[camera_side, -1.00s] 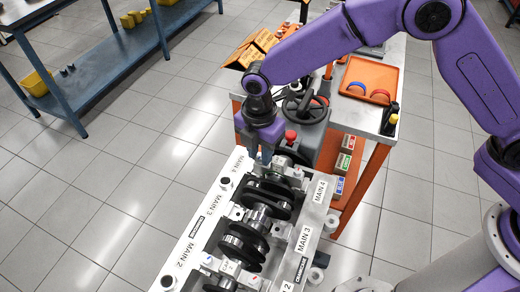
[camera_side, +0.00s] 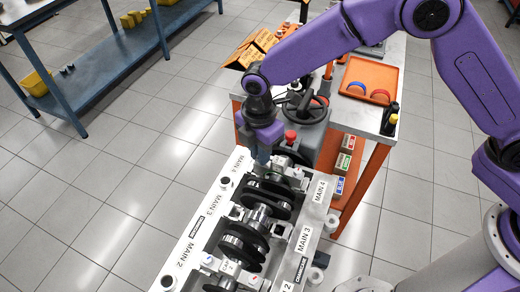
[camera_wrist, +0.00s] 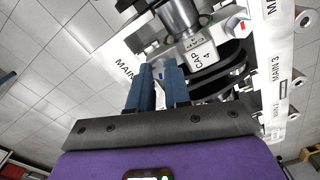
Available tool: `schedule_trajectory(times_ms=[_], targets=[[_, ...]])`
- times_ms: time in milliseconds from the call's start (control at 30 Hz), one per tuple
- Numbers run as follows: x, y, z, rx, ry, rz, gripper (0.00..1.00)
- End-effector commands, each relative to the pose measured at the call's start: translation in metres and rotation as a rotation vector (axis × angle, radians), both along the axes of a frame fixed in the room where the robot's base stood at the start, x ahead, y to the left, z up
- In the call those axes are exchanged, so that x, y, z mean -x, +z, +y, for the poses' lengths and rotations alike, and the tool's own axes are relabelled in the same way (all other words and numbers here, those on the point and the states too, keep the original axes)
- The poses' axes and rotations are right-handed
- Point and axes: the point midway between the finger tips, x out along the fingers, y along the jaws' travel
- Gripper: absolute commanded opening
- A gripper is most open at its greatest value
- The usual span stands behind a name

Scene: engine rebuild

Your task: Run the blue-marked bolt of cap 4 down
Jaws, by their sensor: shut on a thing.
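My gripper (camera_side: 263,156) is at the far end of the engine block, by the MAIN 4 label. Its blue fingers (camera_wrist: 160,88) point at the left end of cap 4 (camera_wrist: 198,60), whose label shows in the wrist view. A red mark (camera_wrist: 241,28) shows towards the other end of the cap.
The crankshaft (camera_side: 240,245) lies along the block between the white rails (camera_side: 205,210). An orange cart (camera_side: 395,75) with an orange tray (camera_side: 370,78) stands behind. A blue bench (camera_side: 100,55) is at the upper left, with open floor between.

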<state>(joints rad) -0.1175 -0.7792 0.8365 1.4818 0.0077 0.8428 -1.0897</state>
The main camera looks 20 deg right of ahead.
Motion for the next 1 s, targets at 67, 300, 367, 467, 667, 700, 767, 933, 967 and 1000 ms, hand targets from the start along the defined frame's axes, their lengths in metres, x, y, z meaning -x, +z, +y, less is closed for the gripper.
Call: schedule_trajectory(times_ms=[67, 300, 367, 467, 667, 700, 767, 933, 967, 1000], targets=[[0.0002, 0.0009, 0.0007, 0.0, -0.066, -0.001, 0.0], [0.0, 0.0012, 0.0005, 0.004, -0.293, -0.003, 0.0], [0.0003, 0.0012, 0.0008, 0.005, -0.349, -0.004, 0.0], [0.0, 0.0013, 0.0008, 0.005, -0.445, -0.005, 0.0], [-0.0001, 0.0019, 0.0009, 0.008, -0.634, -0.008, 0.0], [-0.0001, 0.002, 0.0009, 0.009, -0.672, -0.008, 0.0], [-0.0002, 0.0021, 0.0009, 0.01, -0.728, -0.009, 0.0], [-0.0008, 0.0026, 0.0011, 0.01, -0.89, -0.011, 0.0], [-0.0007, 0.0026, 0.0013, 0.011, -0.919, -0.011, 0.0], [-0.0004, 0.0027, 0.0016, 0.011, -0.956, -0.011, 0.0]])
